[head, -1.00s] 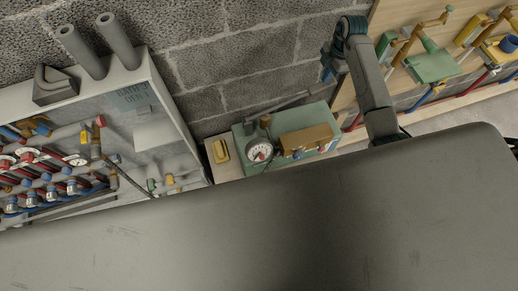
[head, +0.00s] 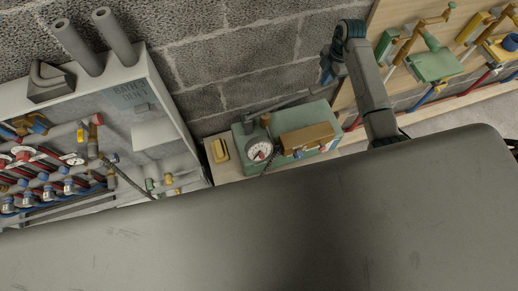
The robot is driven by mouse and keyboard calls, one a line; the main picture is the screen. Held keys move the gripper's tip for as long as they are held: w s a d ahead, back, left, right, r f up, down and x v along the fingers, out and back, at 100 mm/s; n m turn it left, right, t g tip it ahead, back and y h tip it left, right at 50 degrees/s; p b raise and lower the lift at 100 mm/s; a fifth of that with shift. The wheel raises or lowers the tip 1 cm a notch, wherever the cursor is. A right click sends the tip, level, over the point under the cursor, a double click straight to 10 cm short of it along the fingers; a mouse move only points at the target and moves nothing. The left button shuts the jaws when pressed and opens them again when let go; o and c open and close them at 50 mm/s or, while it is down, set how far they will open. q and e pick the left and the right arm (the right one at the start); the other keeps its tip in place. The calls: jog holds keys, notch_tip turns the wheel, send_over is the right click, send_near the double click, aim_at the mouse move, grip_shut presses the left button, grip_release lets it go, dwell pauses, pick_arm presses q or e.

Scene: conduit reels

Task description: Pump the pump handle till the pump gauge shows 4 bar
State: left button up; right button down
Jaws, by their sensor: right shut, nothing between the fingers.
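The pump is a green box (head: 318,157) with a brass-coloured block (head: 306,139) on top, standing on a light surface by the block wall. The round white pump gauge (head: 260,151) is on its left end; its needle is too small to read. The grey pump handle (head: 285,103) slants up to the right behind the box. My right gripper (head: 326,74) is shut and empty, near the handle's far right end; I cannot tell whether it touches it. My left gripper is not in view.
A yellow block (head: 219,150) lies left of the pump. A white cabinet (head: 160,85) with pipes, valves and gauges stands at the left. A wooden panel (head: 385,22) with pipes and a green fitting (head: 436,65) is at the right.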

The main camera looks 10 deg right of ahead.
aim_at(323, 88)
jog(key=shift+f+b, duration=1.45)
jog(key=shift+f, duration=1.1)
jog(key=shift+s+f, duration=0.1)
jog(key=shift+f+b, duration=0.4)
jog(key=shift+f, duration=0.35)
notch_tip(323, 88, up, 3)
jog(key=p, duration=0.2)
jog(key=shift+a+r+p, duration=0.1)
jog(key=shift+p, duration=0.25)
jog(key=shift+r+p, duration=2.55)
jog(key=shift+r, duration=0.5)
jog(key=shift+f, duration=0.15)
